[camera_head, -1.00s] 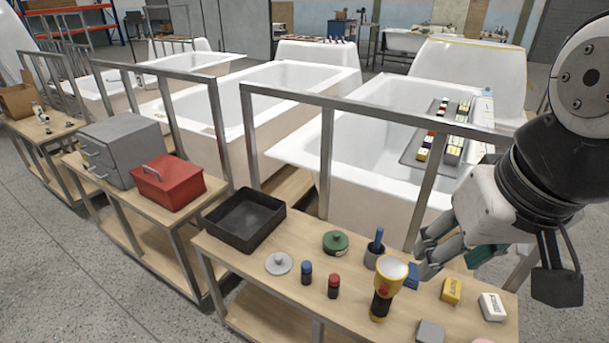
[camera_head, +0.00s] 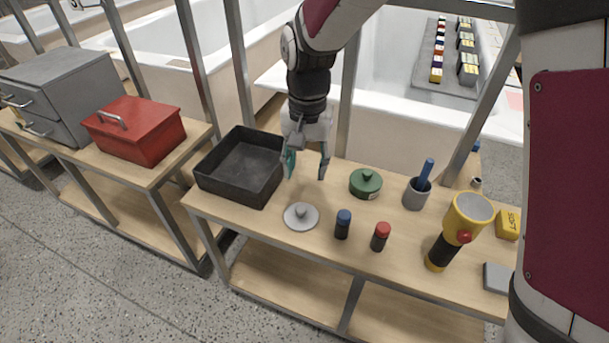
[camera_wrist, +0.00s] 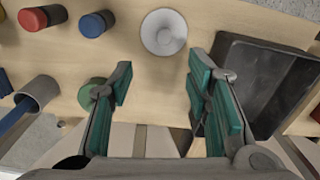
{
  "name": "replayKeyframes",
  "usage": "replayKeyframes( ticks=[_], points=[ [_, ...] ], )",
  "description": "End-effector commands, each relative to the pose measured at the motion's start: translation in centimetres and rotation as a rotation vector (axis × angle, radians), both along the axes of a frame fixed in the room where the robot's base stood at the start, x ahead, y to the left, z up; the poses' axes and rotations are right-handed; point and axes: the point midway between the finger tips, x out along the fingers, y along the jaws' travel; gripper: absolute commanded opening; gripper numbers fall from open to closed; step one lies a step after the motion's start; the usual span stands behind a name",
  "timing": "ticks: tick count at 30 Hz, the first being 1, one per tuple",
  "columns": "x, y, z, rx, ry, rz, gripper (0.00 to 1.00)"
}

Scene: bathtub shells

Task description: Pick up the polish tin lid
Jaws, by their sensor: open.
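A light grey round lid with a centre knob (camera_head: 301,216) lies flat near the front edge of the wooden bench; I take it for the polish tin lid. It also shows in the wrist view (camera_wrist: 163,32), ahead of the gap between my fingers.
A black open tray (camera_head: 243,167) is left of my gripper. Blue-capped (camera_head: 343,224) and red-capped (camera_head: 380,237) bottles stand right of the lid. Farther right are a grey cup with a blue handle (camera_head: 417,193) and a yellow flashlight (camera_head: 455,232). Metal posts rise behind the bench.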

Motion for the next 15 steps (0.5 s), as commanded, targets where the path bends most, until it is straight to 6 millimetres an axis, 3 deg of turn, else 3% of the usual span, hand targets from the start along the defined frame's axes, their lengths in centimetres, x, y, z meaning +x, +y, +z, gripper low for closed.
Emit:
replayKeyframes(
  ticks=[9, 15],
  points=[
    [0.0, 0.1, -5.7, -0.004, 0.005, -0.001, 0.45],
    [0.1, 0.2, -8.1, -0.002, 0.002, -0.001, 0.45]
  ],
)
